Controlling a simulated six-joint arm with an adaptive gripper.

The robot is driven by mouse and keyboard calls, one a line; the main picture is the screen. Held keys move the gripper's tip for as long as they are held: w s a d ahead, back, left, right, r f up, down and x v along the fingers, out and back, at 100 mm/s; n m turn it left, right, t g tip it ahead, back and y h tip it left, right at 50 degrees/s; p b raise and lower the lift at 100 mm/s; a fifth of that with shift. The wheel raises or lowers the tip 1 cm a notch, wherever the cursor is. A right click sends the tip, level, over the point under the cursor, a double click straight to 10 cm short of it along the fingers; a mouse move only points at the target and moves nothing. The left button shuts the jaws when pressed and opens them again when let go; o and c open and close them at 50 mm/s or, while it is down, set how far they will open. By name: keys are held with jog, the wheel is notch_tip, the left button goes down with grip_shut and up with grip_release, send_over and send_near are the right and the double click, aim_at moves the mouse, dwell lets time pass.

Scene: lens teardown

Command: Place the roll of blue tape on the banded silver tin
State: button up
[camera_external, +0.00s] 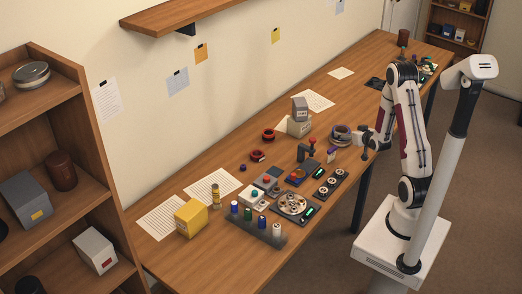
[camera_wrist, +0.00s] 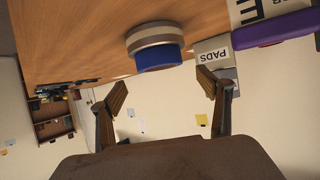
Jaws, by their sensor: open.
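The banded silver tin (camera_external: 341,140) stands on the bench in front of my gripper (camera_external: 364,141). In the wrist view, which is upside down, the tin (camera_wrist: 153,37) shows tan and pale bands. The roll of blue tape (camera_wrist: 158,58) is against the tin's top face and looks seated on it, roughly centred. My gripper (camera_wrist: 162,90) is open, with its two fingers spread apart and nothing between them. The tape and tin lie just beyond the fingertips, apart from them.
A box marked PADS (camera_wrist: 213,50) and a purple item (camera_wrist: 272,29) are near the tin. Red rings (camera_external: 268,135), a black stand (camera_external: 306,150) and several devices lie further along the bench (camera_external: 165,262). A wooden shelf (camera_external: 160,17) hangs on the wall above.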

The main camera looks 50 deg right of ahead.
jog(key=shift+w+a+r, duration=0.1)
jog(key=a+r+n+g+y, duration=0.2)
jog(key=a+r+n+y, duration=0.15)
jog(key=a+r, duration=1.3)
jog(key=s+a+r+n+g+y, duration=0.1)
jog(key=s+a+r+y, duration=0.1)
jog(key=s+a, duration=0.7)
jog(key=s+a+r+n+g+y, duration=0.1)
jog(key=s+a+r+n+g, duration=0.1)
jog(key=s+a, duration=0.7)
jog(key=s, duration=0.3)
jog(key=shift+s+a+r+y, duration=0.25)
jog(key=shift+s+r+y, duration=0.1)
jog(key=shift+r, duration=0.05)
